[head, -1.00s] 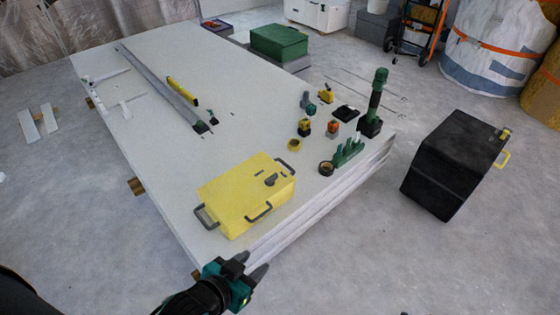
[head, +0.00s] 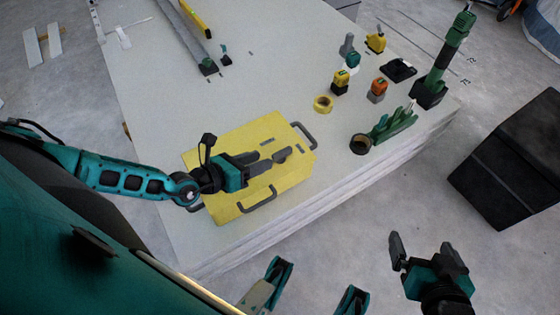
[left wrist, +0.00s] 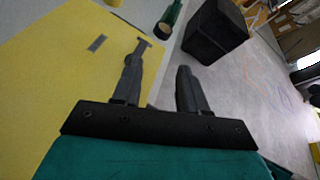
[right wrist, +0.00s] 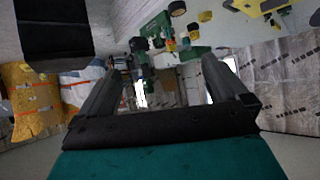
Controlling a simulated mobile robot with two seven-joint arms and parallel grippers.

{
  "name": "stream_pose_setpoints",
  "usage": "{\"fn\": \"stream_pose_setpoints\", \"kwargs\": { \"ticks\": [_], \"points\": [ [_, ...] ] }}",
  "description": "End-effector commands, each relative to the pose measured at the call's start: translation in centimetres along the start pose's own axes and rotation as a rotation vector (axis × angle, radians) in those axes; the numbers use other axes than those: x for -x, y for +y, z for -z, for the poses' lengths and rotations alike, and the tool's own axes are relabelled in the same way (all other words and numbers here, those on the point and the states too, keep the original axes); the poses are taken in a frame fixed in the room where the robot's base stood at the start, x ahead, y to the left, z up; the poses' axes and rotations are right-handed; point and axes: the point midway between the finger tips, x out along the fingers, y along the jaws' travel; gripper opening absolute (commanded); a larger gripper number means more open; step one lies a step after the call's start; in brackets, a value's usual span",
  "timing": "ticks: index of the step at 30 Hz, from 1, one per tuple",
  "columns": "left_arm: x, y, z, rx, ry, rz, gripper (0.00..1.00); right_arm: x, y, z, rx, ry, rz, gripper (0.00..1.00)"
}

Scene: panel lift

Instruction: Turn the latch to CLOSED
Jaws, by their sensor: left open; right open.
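The yellow case (head: 233,205) lies flat near the corner of the white panel stack (head: 240,95). My right gripper (head: 424,247) is open and empty, off the stack's near right side.
A black box (head: 515,165) stands on the floor at right. Bare floor surrounds my right gripper.

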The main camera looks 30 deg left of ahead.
Motion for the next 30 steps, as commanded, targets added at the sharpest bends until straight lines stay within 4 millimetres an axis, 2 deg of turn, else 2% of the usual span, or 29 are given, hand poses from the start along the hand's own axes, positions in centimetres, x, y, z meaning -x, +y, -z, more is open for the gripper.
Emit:
{"fn": "stream_pose_setpoints", "kwargs": {
  "ticks": [1,4,8,11,14,24,30],
  "points": [
    [0.1,1.8,0.8,-0.116,0.011,0.018,0.43,-0.6,-0.1,-0.9,-0.001,0.0,0.003,1.0],
    [0.9,3.4,1.3,-0.276,0.03,0.052,0.43,-0.9,-0.1,-1.2,-0.003,0.001,0.006,1.0],
    [1.4,4.4,1.5,-0.374,0.043,0.077,0.43,-1.0,-0.2,-1.5,-0.003,-0.007,0.009,1.0],
    [0.9,4.5,1.6,-0.393,0.046,0.082,0.43,-1.0,-0.3,-1.4,-0.003,-0.004,0.011,1.0],
    [-0.5,4.2,1.7,-0.391,0.043,0.083,0.43,-1.1,-0.3,-1.4,-0.003,0.002,0.012,1.0],
    [-7.5,3.8,2.2,-0.388,0.044,0.082,0.43,-1.9,-0.8,-2.6,-0.003,-0.012,0.025,1.0],
    [-10.2,3.6,2.4,-0.388,0.046,0.082,0.43,-2.2,-1.1,-2.1,-0.006,0.004,0.034,1.0]
  ]
}}
